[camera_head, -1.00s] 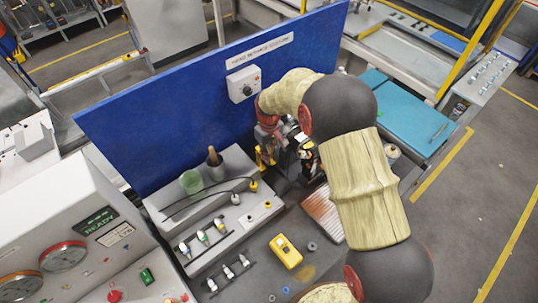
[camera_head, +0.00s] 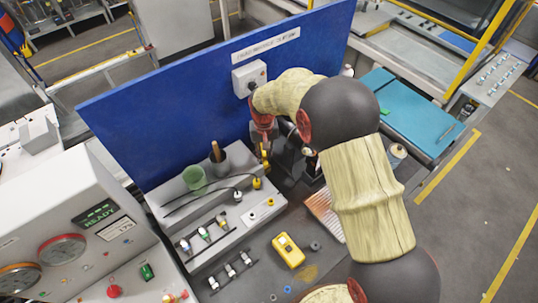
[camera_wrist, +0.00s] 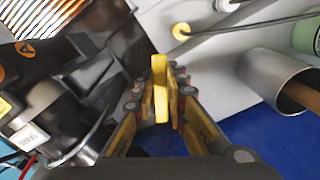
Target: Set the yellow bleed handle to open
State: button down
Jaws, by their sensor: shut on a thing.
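The yellow bleed handle (camera_wrist: 159,66) is a flat yellow bar in the middle of the wrist view. My gripper (camera_wrist: 161,92) has one finger on each side of it and is shut on it. In the head view my gripper (camera_head: 264,150) points down beside the grey fixture, in front of the blue panel. Only a little yellow shows there, and my wrist partly hides the place. The handle's pivot and its open or closed mark cannot be made out.
A yellow meter (camera_head: 288,250) lies in front. Dark machine parts (camera_wrist: 60,90) crowd the wrist view's left side.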

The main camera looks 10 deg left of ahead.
jog(key=a+m, duration=0.2)
jog(key=shift+s+m+b, duration=0.2)
jog(key=shift+m+b, duration=0.1)
jog(key=shift+m, duration=0.1)
jog(key=m, duration=0.1)
jog(key=a+m, duration=0.1)
jog(key=shift+a+m, duration=0.25)
jog(key=shift+m, duration=0.15)
jog(key=a+m, duration=0.1)
jog(key=a+m+b, duration=0.1)
jog(key=m, duration=0.1)
jog(key=shift+w, duration=0.35)
jog(key=shift+w+a+m, duration=0.2)
jog(key=shift+a+m, duration=0.1)
jog(key=shift+m, duration=0.35)
jog(key=shift+w+a+m, duration=0.15)
jog(key=shift+a+m, duration=0.1)
jog(key=shift+m, duration=0.4)
jog(key=c, duration=1.8)
grip_release()
jog(key=shift+o, duration=0.2)
